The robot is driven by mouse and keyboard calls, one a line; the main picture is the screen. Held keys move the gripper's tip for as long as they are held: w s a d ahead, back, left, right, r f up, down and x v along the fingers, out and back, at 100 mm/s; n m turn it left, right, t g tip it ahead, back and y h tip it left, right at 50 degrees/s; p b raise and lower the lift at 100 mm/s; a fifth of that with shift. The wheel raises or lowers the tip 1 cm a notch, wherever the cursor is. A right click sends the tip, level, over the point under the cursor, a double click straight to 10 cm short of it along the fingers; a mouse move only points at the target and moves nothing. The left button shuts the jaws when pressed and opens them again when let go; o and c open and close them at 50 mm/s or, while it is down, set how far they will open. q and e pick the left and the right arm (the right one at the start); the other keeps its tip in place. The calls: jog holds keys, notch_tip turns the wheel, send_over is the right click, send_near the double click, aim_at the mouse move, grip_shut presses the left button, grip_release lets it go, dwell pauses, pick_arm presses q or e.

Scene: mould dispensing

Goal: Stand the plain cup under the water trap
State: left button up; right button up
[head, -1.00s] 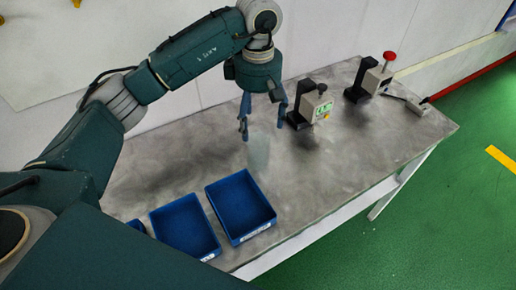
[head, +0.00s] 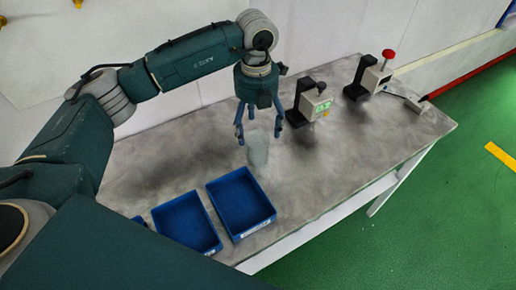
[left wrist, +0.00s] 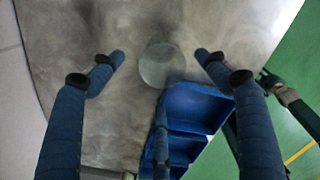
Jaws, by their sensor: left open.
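The plain cup (head: 258,153) is pale and translucent and stands upright on the grey table, behind the blue trays. In the left wrist view the cup (left wrist: 161,66) is a round disc between the fingertips. My left gripper (head: 259,134) is open above and around the cup's top, its fingers spread and apart from it. Its spread fingers also show in the left wrist view (left wrist: 160,56). A device with a green display (head: 315,105) and one with a red knob (head: 374,75) stand to the right; I cannot tell which is the water trap. My right gripper is not seen.
A small grey box (head: 415,104) with a cable lies by the red-knob device. The table (head: 340,155) is clear right of the cup. A wall runs behind.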

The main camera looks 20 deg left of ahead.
aim_at(258, 143)
pick_arm(q)
jog(key=shift+f, duration=0.9)
jog(key=f+p, duration=0.2)
jog(key=f, duration=0.1)
jog(key=f+p, duration=0.1)
jog(key=f, duration=0.1)
jog(key=shift+s+d, duration=0.1)
jog(key=shift+d, duration=0.15)
jog(key=shift+f, duration=0.25)
jog(key=c, duration=1.3)
jog(key=shift+o, duration=0.2)
jog(key=shift+r, duration=0.15)
